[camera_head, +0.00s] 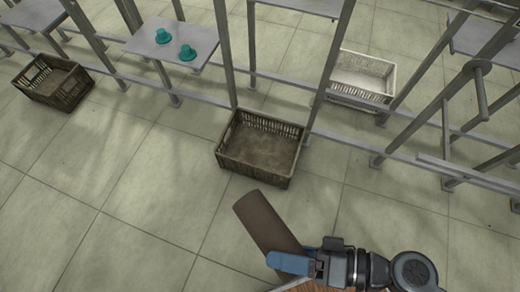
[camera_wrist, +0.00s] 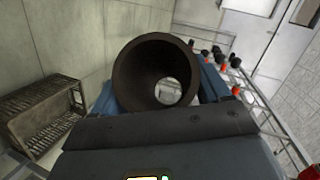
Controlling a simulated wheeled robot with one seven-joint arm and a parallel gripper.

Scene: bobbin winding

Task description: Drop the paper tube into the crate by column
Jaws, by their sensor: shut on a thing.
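My gripper (camera_head: 294,262) is shut on a brown paper tube (camera_head: 264,220) in the head view. The tube tilts up and to the left from the blue fingers, above the floor. In the wrist view I look into the tube's open round end (camera_wrist: 127,80), with blue finger parts at both sides. A brown crate (camera_head: 262,158) stands on the floor beside a metal column (camera_head: 226,60), farther off than the tube. It looks empty. A slatted brown crate also shows at the left of the wrist view (camera_wrist: 42,108); I cannot tell which crate that is.
Another brown crate (camera_head: 52,84) stands at the far left and a white crate (camera_head: 360,78) behind the frame. Two teal bobbins (camera_head: 187,52) stand on a grey shelf (camera_head: 150,36). Metal posts and low rails run behind the middle crate. The tiled floor (camera_head: 120,190) in front is clear.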

